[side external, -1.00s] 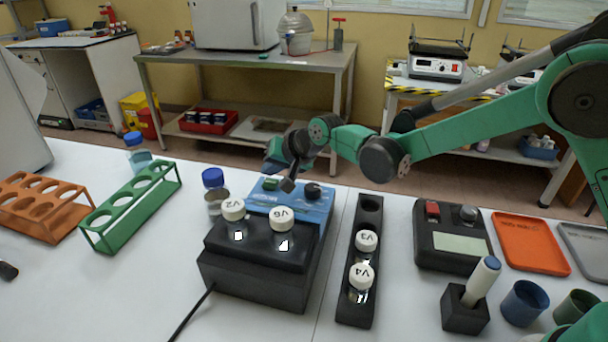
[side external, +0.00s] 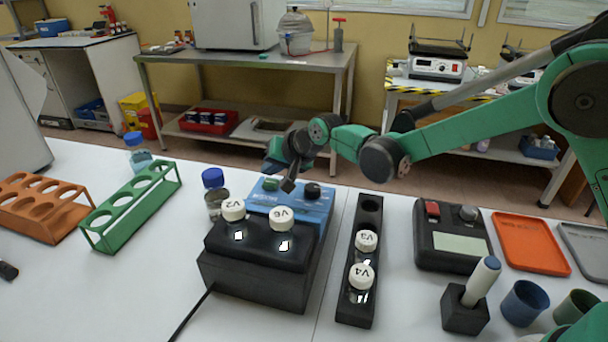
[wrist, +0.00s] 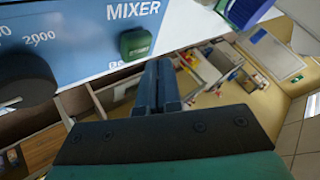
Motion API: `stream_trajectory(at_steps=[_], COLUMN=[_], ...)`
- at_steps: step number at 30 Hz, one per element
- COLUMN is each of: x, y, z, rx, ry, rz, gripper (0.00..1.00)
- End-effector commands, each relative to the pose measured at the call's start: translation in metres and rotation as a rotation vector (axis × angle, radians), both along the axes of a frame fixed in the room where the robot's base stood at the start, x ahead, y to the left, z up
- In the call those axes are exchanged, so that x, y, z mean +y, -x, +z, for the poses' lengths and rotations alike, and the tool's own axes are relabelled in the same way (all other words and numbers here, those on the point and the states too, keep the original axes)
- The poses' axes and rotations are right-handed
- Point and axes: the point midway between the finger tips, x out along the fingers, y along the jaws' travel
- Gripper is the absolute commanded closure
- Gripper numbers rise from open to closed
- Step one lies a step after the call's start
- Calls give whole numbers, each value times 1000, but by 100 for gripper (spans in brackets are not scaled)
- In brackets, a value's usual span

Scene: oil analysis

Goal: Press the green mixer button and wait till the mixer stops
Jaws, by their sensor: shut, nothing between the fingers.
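The mixer (side external: 255,280) is a black block with a blue control panel (side external: 310,207) at its back. Two white-capped vials, V2 (side external: 233,210) and V6 (side external: 281,219), stand in its top. The green mixer button (side external: 271,185) is on the panel, left of a black knob (side external: 312,190). In the wrist view the green button (wrist: 135,42) shows below the word MIXER. My gripper (side external: 289,186) is shut and empty, its tips close to the right of the button in the side view. In the wrist view my fingertips (wrist: 160,65) look just apart from it.
A black rack (side external: 355,310) with vials V3 and V4 stands right of the mixer. A bottle with a blue cap (side external: 213,178) is close on its left. Green (side external: 105,240) and orange (side external: 65,215) racks stand farther left. The white table's front left is mostly clear.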

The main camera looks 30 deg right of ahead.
Motion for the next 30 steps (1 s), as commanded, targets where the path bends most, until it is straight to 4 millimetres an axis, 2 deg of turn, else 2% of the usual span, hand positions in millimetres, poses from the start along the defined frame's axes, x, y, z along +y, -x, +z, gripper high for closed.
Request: stream_trajectory(at_steps=[20, 30], x=[0, 0], y=[0, 0], z=[0, -9], rx=[0, 0], ry=[0, 0], rz=[0, 0], gripper=[100, 100])
